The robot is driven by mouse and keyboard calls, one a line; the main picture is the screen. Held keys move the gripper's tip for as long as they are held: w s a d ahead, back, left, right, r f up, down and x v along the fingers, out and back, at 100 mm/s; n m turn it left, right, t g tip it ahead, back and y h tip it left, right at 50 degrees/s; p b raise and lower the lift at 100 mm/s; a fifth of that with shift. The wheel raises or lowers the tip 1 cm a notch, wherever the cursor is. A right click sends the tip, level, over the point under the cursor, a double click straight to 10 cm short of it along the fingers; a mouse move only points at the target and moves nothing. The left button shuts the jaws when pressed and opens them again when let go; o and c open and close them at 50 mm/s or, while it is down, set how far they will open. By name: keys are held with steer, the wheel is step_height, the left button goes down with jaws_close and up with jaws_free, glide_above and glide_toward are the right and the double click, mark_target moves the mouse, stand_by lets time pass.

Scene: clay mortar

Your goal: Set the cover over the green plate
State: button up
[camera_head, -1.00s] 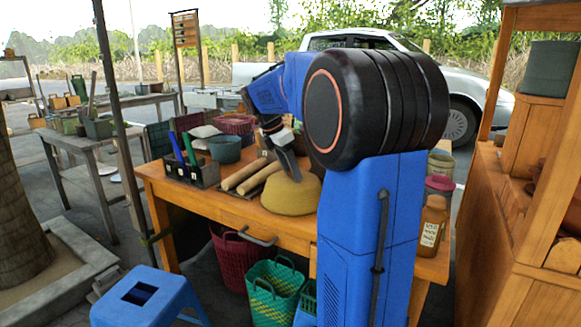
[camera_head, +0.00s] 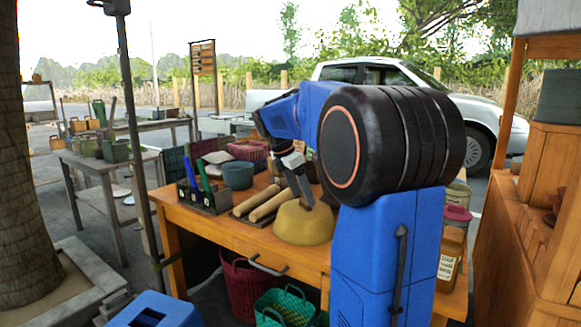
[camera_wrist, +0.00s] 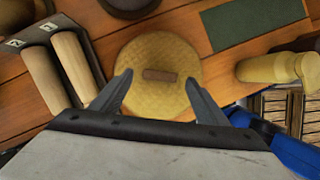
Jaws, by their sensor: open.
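The cover (camera_head: 304,225) is a yellow woven dome on the wooden table. In the wrist view the cover (camera_wrist: 180,50) shows from above, round, with a short brown bar handle on top. My gripper (camera_head: 300,188) is above the cover with its fingers parted. In the wrist view my gripper (camera_wrist: 158,76) is open and empty, its fingertips to either side of the handle's near side; I cannot tell the height gap. A flat dark green rectangle (camera_wrist: 255,22) lies right of the cover; I cannot tell whether it is the green plate.
Two wooden rolling pins (camera_head: 258,204) lie left of the cover. A black caddy (camera_head: 205,198) and a grey-green pot (camera_head: 237,175) stand beyond them. A yellowish bottle (camera_wrist: 270,68) is right of the cover. A wooden cabinet (camera_head: 530,210) stands at the right.

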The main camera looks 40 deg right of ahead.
steer(key=v, duration=1.5)
steer(key=shift+r, duration=0.25)
steer(key=shift+a, duration=0.15)
steer(key=s+a+f+m+t+y, duration=0.2)
steer(key=s+a+f+m, duration=0.6)
steer(key=s+f, duration=0.5)
steer(key=s+a+f+m+t+y, duration=0.2)
steer(key=s+a+f+m, duration=0.5)
steer(key=s+a+f, duration=0.6)
step_height(320, 180, down, 3)
steer(key=shift+s+a+f+m+t, duration=0.25)
steer(key=shift+s+m+t, duration=0.25)
steer(key=shift+t, duration=0.3)
